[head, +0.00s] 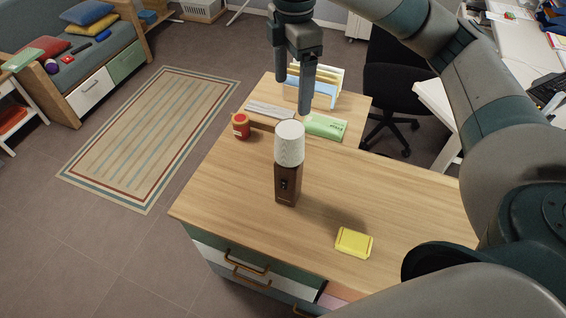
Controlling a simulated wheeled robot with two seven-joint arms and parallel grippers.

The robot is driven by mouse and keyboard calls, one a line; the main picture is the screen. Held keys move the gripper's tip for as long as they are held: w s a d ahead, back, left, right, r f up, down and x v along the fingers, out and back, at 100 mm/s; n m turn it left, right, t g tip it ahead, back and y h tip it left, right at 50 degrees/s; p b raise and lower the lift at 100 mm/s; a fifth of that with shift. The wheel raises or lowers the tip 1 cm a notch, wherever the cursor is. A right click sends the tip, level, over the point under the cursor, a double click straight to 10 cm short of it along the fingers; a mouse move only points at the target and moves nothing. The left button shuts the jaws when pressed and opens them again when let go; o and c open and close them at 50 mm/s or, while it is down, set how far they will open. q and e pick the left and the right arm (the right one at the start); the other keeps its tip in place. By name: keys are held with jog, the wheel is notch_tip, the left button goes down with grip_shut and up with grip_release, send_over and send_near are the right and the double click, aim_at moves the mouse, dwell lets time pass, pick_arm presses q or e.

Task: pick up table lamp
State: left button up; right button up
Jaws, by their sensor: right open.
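The table lamp (287,184) stands upright on the wooden desk top, with a white ribbed shade (289,143) and a dark brown block base. My right gripper (292,90) hangs above and behind the lamp, fingers pointing down. It is open and empty, apart from the lamp. My right arm comes in from the right side of the picture. My left gripper does not show.
Behind the lamp are a red jar (241,126), a green box (325,126), a grey keyboard-like item (270,111) and a file holder (318,88). A yellow box (354,242) lies at the front right. The desk top (400,200) right of the lamp is clear.

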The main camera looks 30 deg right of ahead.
aim_at(291, 129)
jog(key=f+p, duration=0.3)
jog(key=f, duration=0.8)
jog(key=shift+s, duration=0.2)
jog(key=shift+f, duration=0.6)
jog(key=shift+a+f+p, duration=0.1)
jog(key=shift+f+p, duration=0.65)
jog(key=shift+p, duration=0.1)
notch_tip(291, 129, down, 3)
jog(key=shift+p, duration=0.65)
jog(key=shift+f, duration=0.35)
jog(key=shift+c, duration=0.7)
